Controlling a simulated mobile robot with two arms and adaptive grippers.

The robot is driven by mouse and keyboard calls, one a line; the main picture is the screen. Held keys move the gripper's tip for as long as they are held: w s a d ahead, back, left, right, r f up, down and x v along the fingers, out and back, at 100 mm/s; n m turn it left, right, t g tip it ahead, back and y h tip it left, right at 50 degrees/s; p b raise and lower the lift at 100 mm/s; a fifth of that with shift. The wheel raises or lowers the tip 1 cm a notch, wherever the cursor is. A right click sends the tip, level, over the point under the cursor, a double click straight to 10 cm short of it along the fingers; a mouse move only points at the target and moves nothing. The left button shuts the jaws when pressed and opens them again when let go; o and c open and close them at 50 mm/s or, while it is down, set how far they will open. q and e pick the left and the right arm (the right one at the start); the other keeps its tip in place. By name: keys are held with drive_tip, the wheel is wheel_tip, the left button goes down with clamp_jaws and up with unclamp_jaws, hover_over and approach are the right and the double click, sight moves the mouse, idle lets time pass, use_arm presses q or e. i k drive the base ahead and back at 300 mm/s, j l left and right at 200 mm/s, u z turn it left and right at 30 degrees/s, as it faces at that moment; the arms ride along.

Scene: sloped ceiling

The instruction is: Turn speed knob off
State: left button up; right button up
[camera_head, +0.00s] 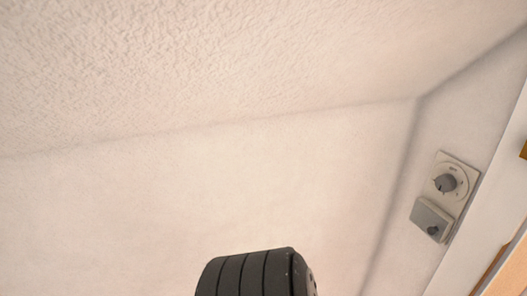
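A speed knob (446,184), round and grey with a dark pointer mark, sits on a pale square wall plate (456,172) at the right of the head view. Faint markings ring the knob, too small to read. Directly below it is a second grey control box (432,220) with a small dark knob (433,231). A dark ribbed rounded part, apparently mine, rises at the bottom centre, well left of the knob and apart from it. Neither gripper's fingers show in this view.
A textured sloped ceiling (210,65) fills the top. A bare pale wall (200,205) lies below it and meets the knob's wall at a corner. A white frame edge (478,235) and an orange-brown panel (512,270) stand right of the controls.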

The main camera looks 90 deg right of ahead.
sight(445, 183)
drive_tip(key=z, duration=4.05)
